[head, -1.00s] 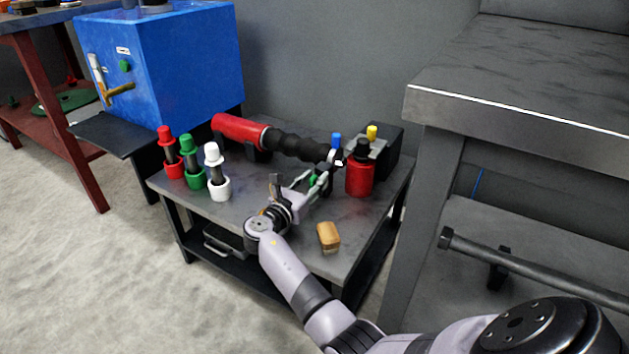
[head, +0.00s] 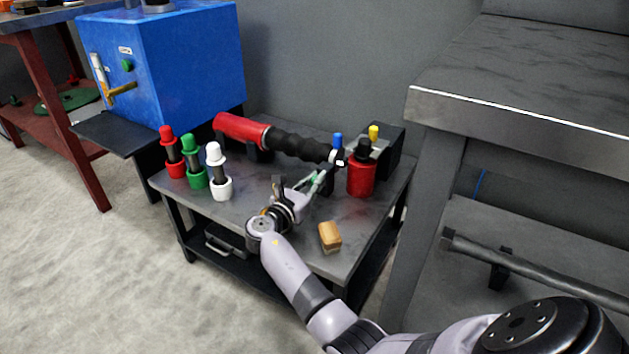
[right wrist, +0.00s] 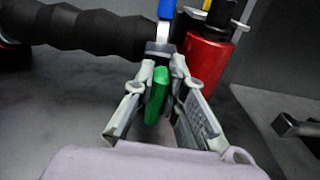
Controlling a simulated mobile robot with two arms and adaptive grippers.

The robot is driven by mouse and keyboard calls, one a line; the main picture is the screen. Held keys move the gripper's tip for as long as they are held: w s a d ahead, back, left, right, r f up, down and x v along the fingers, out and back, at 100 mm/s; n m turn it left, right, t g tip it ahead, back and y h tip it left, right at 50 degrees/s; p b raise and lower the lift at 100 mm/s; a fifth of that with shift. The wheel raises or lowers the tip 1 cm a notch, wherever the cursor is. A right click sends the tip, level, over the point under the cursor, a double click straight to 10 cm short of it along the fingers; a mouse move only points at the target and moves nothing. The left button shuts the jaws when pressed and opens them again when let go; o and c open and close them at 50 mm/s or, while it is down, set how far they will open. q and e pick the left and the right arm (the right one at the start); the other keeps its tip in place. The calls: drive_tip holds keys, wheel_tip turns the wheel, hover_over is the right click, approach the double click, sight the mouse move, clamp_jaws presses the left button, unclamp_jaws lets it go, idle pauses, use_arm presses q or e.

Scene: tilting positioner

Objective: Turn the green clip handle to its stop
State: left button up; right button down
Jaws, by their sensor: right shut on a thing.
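The green clip handle (right wrist: 157,93) stands between the two fingers of my right gripper (right wrist: 160,88) in the right wrist view. My right gripper is shut on it, and it also shows in the head view (head: 318,180), reaching over the table from the front. In the head view the fingers mostly hide the handle. A metal piece with a blue top (right wrist: 166,12) is just beyond the handle. My left gripper is not in view.
A red and black cylinder (head: 240,128) lies along the table's back. A red bottle (head: 361,178) stands close right of my gripper. Red, green and white pegs (head: 220,187) stand at left. A wooden block (head: 329,237) lies near the front edge.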

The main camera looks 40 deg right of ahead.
drive_tip(key=shift+s+d+m+p, duration=0.15)
drive_tip(key=shift+m+p, duration=0.35)
drive_tip(key=shift+m, duration=0.7)
drive_tip(key=shift+s+f+m, duration=0.1)
drive_tip(key=shift+s+m, duration=0.05)
drive_tip(key=shift+m, duration=0.8)
drive_tip(key=shift+s+f+m, duration=0.1)
drive_tip(key=shift+m, duration=0.85)
drive_tip(key=c, duration=1.6)
unclamp_jaws()
drive_tip(key=v, duration=1.2)
drive_tip(key=shift+s, duration=0.1)
